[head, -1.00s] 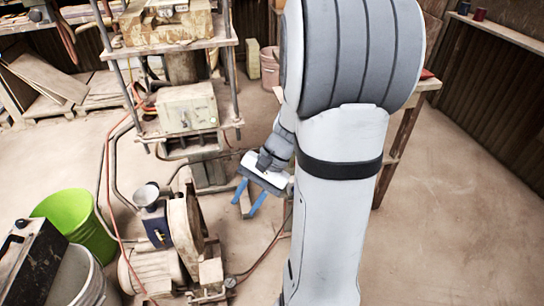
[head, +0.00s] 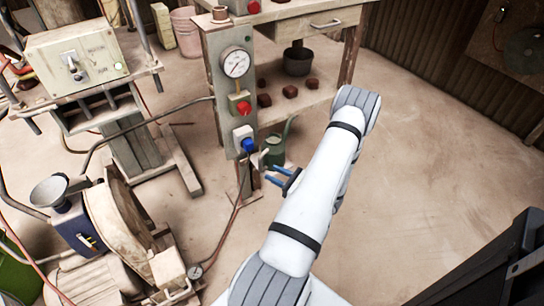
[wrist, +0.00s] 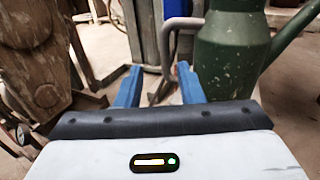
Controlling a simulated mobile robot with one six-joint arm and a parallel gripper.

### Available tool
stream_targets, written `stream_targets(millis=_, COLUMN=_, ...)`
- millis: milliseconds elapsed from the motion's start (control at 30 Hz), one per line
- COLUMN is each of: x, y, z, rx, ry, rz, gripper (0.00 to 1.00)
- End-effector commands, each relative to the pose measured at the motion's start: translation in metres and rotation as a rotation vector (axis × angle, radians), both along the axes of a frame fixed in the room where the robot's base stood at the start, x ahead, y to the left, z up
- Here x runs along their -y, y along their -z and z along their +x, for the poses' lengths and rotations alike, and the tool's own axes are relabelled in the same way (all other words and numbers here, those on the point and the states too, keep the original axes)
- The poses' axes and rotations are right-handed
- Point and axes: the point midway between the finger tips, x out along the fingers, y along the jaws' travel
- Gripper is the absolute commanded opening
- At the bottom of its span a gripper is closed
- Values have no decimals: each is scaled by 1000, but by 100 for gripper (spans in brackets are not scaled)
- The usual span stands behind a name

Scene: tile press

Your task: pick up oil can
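The oil can (head: 275,148) is a dark green can with a long spout. In the head view it stands on the floor by the grey gauge post, partly hidden. In the wrist view the green can (wrist: 232,52) fills the upper right, its spout going up to the right. Its pale grey loop handle (wrist: 165,45) is on the can's left side and shows ahead of the gap between my fingers. My gripper (head: 270,174) has blue fingers and is open and empty. In the wrist view its fingers (wrist: 160,88) are apart, and the can's body is beyond the right finger.
The grey post (head: 232,90) with a gauge and buttons stands close beside the can. A wooden bench (head: 310,100) holding a dark pot is behind. A press and a wheel machine (head: 120,235) stand at left. A hose lies on the floor. Floor to the right is clear.

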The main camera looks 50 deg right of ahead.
Motion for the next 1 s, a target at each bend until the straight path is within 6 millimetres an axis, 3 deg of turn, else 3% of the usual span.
stream_targets(millis=133, x=5, y=12, z=2, rx=6, ry=38, rz=13, gripper=34)
stream_targets(millis=667, x=-2, y=9, z=67, rx=4, ry=38, rz=12, gripper=34)
stream_targets(millis=933, x=-2, y=7, z=70, rx=4, ry=40, rz=12, gripper=34)
stream_targets(millis=1000, x=-1, y=7, z=70, rx=4, ry=41, rz=12, gripper=29)
